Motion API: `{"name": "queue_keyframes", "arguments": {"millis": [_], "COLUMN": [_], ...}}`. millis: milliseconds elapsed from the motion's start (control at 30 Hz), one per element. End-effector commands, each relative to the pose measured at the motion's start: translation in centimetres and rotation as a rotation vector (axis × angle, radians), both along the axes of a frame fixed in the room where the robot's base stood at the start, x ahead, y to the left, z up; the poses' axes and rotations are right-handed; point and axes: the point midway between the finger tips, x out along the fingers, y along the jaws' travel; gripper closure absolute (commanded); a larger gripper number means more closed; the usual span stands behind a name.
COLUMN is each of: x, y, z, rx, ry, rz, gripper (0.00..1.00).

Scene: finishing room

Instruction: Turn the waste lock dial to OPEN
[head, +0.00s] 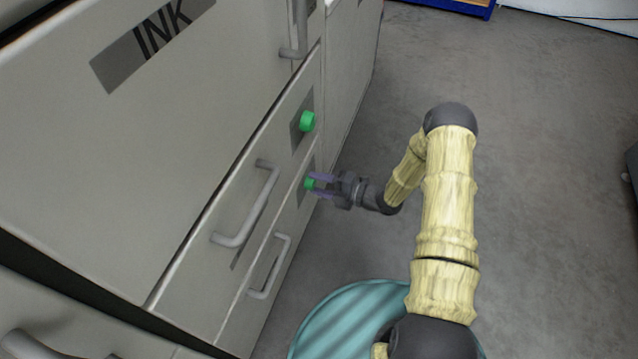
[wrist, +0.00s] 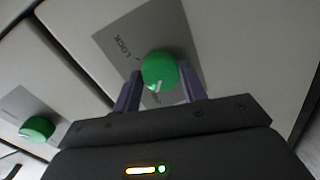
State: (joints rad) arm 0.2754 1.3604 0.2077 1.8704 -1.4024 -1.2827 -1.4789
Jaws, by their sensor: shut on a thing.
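A green round dial (head: 309,184) sits on a grey plate on the lower drawer front in the head view. My gripper (head: 321,186) is shut on this dial, with one finger on each side of it. In the wrist view the dial (wrist: 160,68) lies between the two fingers of my gripper (wrist: 160,90). A white mark shows on the dial's near edge. The word LOCK is printed on the plate (wrist: 115,42) beside it. No WASTE label or OPEN marking is readable, so I cannot tell which drawer this is.
A second green dial (head: 307,121) sits on the drawer above; it also shows in the wrist view (wrist: 37,128). Bar handles (head: 247,210) and (head: 272,268) stick out from the drawer fronts. An INK label (head: 152,38) is on the upper front. Grey floor (head: 560,180) is clear at right.

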Motion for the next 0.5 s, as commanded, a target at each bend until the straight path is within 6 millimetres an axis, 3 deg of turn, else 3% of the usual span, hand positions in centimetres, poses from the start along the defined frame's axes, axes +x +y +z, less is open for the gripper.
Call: {"name": "queue_keyframes", "arguments": {"millis": [33, 133, 500], "x": [0.0, -0.01, -0.16], "y": [-0.04, -0.02, -0.18], "z": [-0.14, -0.13, 0.05], "rx": [-0.004, -0.003, -0.001], "ry": [0.001, 0.0, 0.001], "rz": [0.0, 0.001, 0.002], "gripper": [0.54, 0.36, 0.36]}}
